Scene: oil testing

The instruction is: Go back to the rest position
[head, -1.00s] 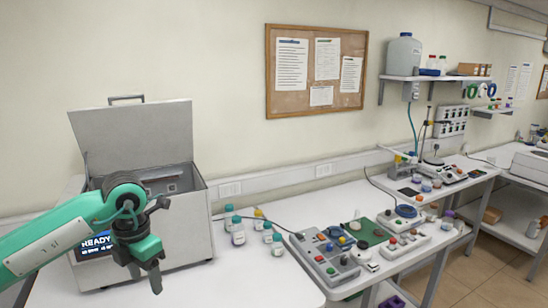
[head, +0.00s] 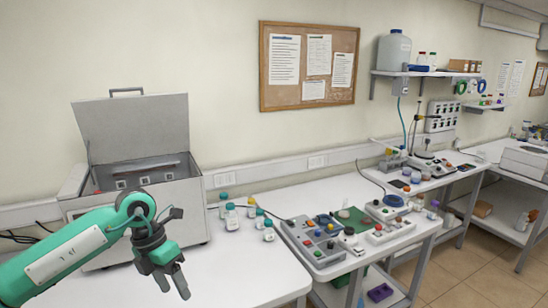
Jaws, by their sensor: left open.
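My left gripper (head: 172,282) is in the lower left of the head view, in front of the grey machine (head: 196,207) with its lid raised. Its fingers are apart and hold nothing. They hang over the white tabletop, clear of the bottles. My green left arm covers part of the machine's front and its display. My right gripper is not in view.
Several small bottles with teal caps (head: 231,218) stand right of the machine. A grey panel with coloured buttons (head: 315,241) lies further right. The white table (head: 235,275) is bare in front of the bottles. A shelf (head: 430,73) hangs on the wall.

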